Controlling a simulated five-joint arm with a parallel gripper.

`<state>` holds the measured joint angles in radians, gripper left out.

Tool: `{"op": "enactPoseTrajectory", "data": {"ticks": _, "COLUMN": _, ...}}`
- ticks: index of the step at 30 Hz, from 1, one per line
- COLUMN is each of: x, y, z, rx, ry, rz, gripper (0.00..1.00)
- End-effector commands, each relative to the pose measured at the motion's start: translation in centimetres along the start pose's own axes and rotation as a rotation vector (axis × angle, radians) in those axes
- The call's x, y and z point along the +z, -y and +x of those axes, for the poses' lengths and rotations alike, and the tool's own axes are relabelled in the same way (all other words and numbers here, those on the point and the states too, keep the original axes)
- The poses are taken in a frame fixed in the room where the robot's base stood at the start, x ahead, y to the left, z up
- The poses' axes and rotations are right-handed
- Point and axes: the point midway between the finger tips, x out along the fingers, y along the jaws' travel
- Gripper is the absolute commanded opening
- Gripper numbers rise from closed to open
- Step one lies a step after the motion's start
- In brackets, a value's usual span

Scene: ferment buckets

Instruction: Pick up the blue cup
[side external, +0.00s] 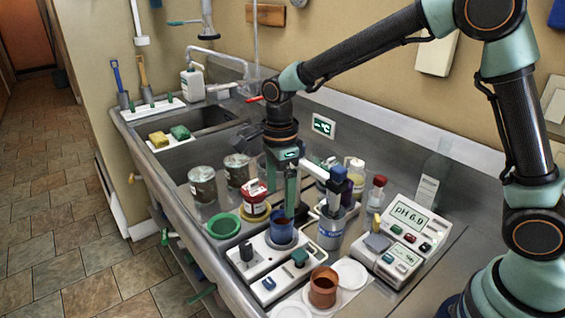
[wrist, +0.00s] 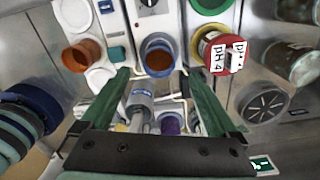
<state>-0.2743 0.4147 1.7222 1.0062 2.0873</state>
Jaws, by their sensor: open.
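The blue cup (side external: 282,230) stands upright on a white base unit, just below my gripper in the side view. In the wrist view the blue cup (wrist: 158,72) has brown contents and sits just ahead of the gap between my fingertips. My gripper (side external: 288,208) points down, with its green fingers at the cup's rim and partly in front of it. In the wrist view my gripper (wrist: 156,76) is open, one finger to each side of the gap, with nothing held. Whether a finger touches the cup, I cannot tell.
A copper-brown cup (side external: 322,288) stands on the near white unit. A grey cylinder (side external: 331,229) and pH meter (side external: 404,236) crowd the right. The sink (side external: 200,120) is behind.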

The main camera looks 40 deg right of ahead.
Motion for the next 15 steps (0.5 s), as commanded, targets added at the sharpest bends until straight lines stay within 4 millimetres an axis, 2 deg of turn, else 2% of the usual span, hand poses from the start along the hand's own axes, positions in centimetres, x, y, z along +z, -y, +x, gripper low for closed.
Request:
{"op": "enactPoseTrajectory", "data": {"ticks": 3, "x": 0.0, "y": -0.1, "z": 2.0, "rx": 0.003, "ry": -0.002, "rz": -0.002, "gripper": 0.95}}
{"op": "enactPoseTrajectory", "data": {"ticks": 11, "x": 0.0, "y": -0.1, "z": 4.0, "rx": 0.000, "ry": 0.000, "rz": -0.003, "gripper": 0.95}}
{"op": "enactPoseTrajectory", "data": {"ticks": 15, "x": -0.2, "y": -0.2, "z": 5.8, "rx": 0.003, "ry": -0.002, "rz": -0.003, "gripper": 0.95}}
